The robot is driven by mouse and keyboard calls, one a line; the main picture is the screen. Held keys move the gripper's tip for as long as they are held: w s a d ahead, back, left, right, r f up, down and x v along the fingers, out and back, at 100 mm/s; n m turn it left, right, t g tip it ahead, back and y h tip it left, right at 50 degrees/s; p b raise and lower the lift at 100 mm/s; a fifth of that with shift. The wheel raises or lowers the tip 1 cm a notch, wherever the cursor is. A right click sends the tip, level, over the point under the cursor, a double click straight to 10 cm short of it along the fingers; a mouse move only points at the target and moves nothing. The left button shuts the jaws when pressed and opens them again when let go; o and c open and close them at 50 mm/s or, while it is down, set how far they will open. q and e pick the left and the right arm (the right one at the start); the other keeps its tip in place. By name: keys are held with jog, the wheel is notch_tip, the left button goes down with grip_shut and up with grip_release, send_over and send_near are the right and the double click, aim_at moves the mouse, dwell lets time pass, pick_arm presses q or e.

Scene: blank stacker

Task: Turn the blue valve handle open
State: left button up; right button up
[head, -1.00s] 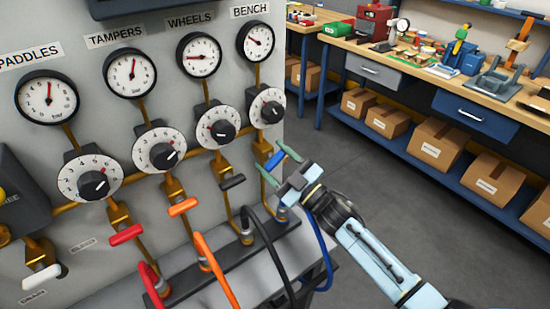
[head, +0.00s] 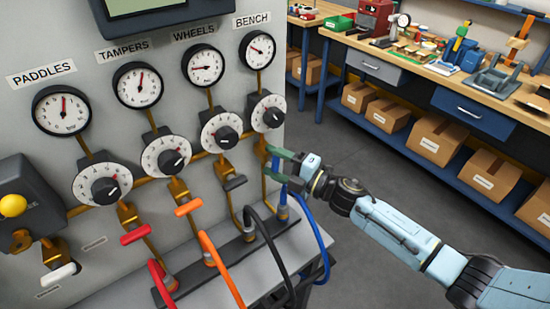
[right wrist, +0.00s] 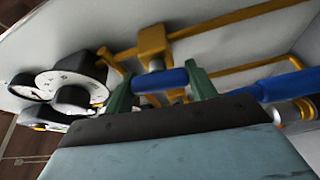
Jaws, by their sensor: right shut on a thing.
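The blue valve handle (head: 276,166) is on the brass pipe under the BENCH gauge (head: 257,50), at the right end of the grey panel. It is small and partly covered by the fingers in the head view. In the right wrist view the blue handle (right wrist: 172,81) spans between the two green fingers, in front of a brass valve body (right wrist: 152,42). My right gripper (head: 278,166) is shut on it, reaching in from the right; its fingers also show in the right wrist view (right wrist: 160,88). My left gripper is not in view.
Black (head: 235,183), orange (head: 188,206), red (head: 135,234) and white (head: 58,275) handles line up to the left. A blue hose (head: 318,235) and a black hose (head: 270,245) curve below my gripper. A workbench (head: 400,75) stands behind; the floor between is clear.

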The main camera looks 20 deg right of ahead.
jog(key=shift+n+p, duration=0.35)
jog(key=shift+n, duration=0.25)
jog(key=o, duration=1)
jog(key=v, duration=0.4)
jog(key=b+v, duration=0.1)
jog(key=v, duration=0.8)
jog(key=shift+s+d+r, duration=0.15)
jog(key=shift+d+r, duration=0.05)
jog(key=shift+r, duration=0.15)
